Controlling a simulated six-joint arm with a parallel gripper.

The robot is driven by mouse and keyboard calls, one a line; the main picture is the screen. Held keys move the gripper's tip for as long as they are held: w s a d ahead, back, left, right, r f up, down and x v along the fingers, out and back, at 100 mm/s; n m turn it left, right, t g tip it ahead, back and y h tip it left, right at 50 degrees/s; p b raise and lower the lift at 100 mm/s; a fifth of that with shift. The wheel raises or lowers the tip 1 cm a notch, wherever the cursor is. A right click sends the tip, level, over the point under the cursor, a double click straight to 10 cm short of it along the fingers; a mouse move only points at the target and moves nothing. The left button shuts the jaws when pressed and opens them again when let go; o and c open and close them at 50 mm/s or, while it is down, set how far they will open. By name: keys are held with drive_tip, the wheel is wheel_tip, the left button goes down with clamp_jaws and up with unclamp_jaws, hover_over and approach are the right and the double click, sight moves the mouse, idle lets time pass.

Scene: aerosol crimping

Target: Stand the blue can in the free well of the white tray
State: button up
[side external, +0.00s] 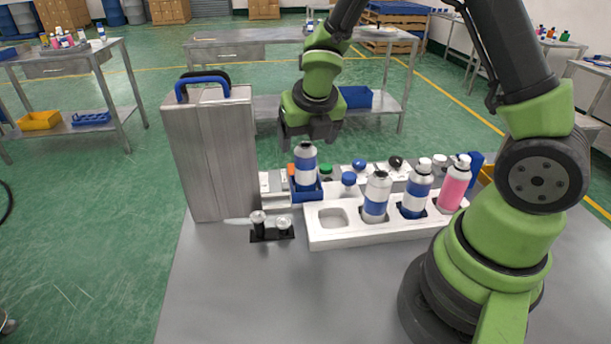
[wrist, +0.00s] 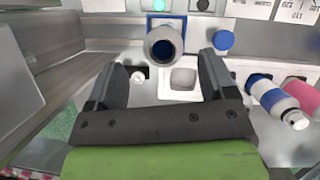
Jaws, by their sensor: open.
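The blue can, white with a blue band and an open dark top, stands upright in a small blue holder (side external: 306,193). I see the can (side external: 306,165) below my gripper in the side view. The wrist view shows the can (wrist: 163,43) from above, beyond the fingertips. My gripper (side external: 308,136) is open and empty just above the can; its spread fingers (wrist: 163,70) also show in the wrist view. The white tray (side external: 365,237) has its free well (side external: 332,217) at the left end; this well (wrist: 183,78) also shows in the wrist view.
In the tray's other wells stand two blue-banded cans (side external: 376,198) and a pink can (side external: 455,184). A tall grey metal box (side external: 212,155) with a blue handle stands left of the holder. A small black stand (side external: 271,233) is in front. Caps lie behind the tray.

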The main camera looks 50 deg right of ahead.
sight(306, 149)
drive_tip(key=shift+x, duration=2.95)
drive_tip(key=shift+s, duration=0.2)
drive_tip(key=c, duration=1.2)
drive_tip(key=shift+o, duration=0.2)
